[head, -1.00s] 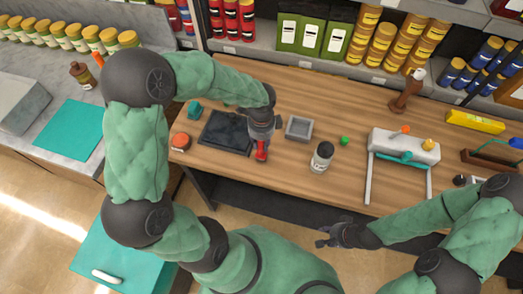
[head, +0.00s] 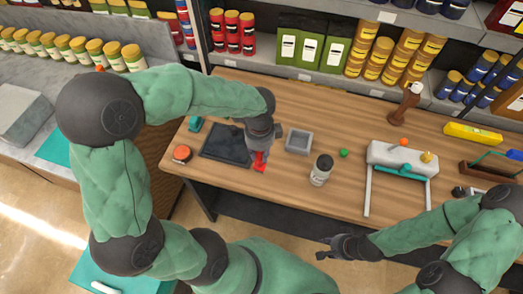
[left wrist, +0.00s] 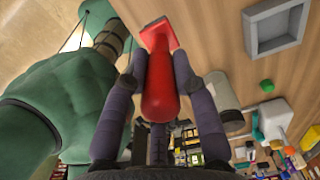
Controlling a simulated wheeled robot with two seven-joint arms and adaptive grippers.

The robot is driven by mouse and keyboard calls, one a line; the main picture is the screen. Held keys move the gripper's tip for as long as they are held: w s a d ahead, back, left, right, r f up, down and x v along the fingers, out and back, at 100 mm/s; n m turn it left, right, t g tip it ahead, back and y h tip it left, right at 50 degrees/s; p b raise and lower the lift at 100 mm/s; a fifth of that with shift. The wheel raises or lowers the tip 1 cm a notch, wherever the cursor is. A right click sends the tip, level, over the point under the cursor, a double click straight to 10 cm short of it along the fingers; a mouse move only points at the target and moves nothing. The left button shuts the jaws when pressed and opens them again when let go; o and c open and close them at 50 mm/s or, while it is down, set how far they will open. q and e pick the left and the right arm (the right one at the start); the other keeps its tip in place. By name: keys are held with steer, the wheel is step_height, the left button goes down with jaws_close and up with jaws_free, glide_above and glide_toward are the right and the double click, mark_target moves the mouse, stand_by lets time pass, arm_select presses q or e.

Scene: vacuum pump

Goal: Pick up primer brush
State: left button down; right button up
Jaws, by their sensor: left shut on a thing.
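The primer brush (left wrist: 160,85) is a red piece with a rounded handle and a flat, wider end. My left gripper (head: 260,150) is shut on it, with a finger on each side of the handle in the left wrist view. In the head view the red brush (head: 260,162) hangs below the gripper at the right edge of a dark mat (head: 222,147). I cannot tell whether it touches the table. My right gripper (head: 326,247) is open and empty, in front of the table edge.
On the wooden table (head: 300,100) stand a grey square tray (head: 299,141), a white jar with black lid (head: 321,170), a green ball (head: 343,153) and a white device with teal parts (head: 402,157). An orange round item (head: 182,153) lies left. Shelves of cans line the back.

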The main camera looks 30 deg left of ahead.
arm_select(q)
steer(key=s+d+r, duration=0.2)
steer(key=s+r, duration=0.1)
steer(key=s, duration=0.2)
steer(key=s+d+r+p, duration=0.1)
steer(key=s+r, duration=0.2)
steer(key=s, duration=0.2)
steer(key=shift+d, duration=0.4)
steer(key=shift+f, duration=0.1)
